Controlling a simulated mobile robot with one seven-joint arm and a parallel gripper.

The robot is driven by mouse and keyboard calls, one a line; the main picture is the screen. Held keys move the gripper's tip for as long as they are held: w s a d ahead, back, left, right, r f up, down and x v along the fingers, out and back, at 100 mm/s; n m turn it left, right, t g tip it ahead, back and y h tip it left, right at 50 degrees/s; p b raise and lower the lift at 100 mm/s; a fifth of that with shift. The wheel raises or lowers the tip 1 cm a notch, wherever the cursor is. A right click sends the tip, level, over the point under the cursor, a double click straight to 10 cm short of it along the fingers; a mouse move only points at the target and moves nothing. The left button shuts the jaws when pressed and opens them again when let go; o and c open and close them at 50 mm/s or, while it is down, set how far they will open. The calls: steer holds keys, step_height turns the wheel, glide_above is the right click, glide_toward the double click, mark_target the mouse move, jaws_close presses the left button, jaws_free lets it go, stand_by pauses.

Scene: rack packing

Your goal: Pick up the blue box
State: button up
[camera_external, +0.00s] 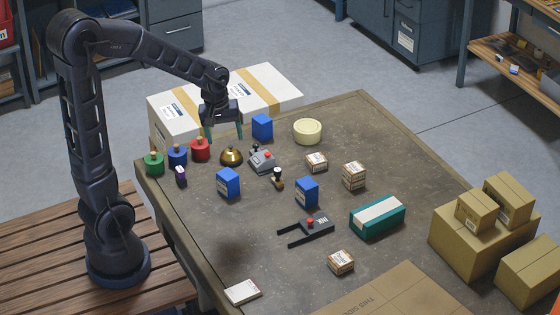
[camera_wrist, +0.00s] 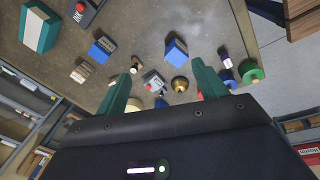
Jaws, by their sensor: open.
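Three blue boxes stand on the table (camera_external: 270,265): one at the back (camera_external: 262,127), one in the middle left (camera_external: 228,183) and one in the middle (camera_external: 306,192). My gripper (camera_external: 223,131) is open and empty, above the table's back left, just left of the back box. In the wrist view, the green fingers of my gripper (camera_wrist: 162,70) are spread apart. Two blue boxes show there beyond the fingertips, one at upper left (camera_wrist: 102,50) and one at top centre (camera_wrist: 176,49).
Green (camera_external: 154,164), blue (camera_external: 177,155) and red (camera_external: 200,149) knobbed items, a brass bell (camera_external: 231,156) and a grey device (camera_external: 262,160) stand near my gripper. A cream roll (camera_external: 307,131) is right of the back box. A white carton (camera_external: 280,85) stands behind the table.

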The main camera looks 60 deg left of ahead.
mark_target(228, 174)
steer(key=w+a+f+n, duration=0.1)
steer(key=a+f+n, duration=0.1)
steer(key=f, duration=0.3)
steer(key=w+a+f+n+g, duration=0.1)
steer(key=a+f+n, duration=0.2)
steer(key=a+f, duration=0.1)
steer(key=w+a+f+n, duration=0.2)
steer(key=a+f, duration=0.1)
steer(key=f, duration=0.3)
steer(key=shift+a+f+n+g, duration=0.1)
steer(key=shift+a+n+g, duration=0.25)
steer(key=shift+n+g, duration=0.05)
steer(key=shift+w+f, duration=0.1)
steer(key=shift+f, duration=2.7)
steer(key=f, duration=0.4)
steer(key=shift+d+f, duration=0.1)
steer(key=shift+d, duration=0.25)
steer(key=shift+f, duration=0.55)
steer(key=c, duration=1.1)
steer(key=shift+c, duration=0.2)
steer(key=shift+r, duration=0.1)
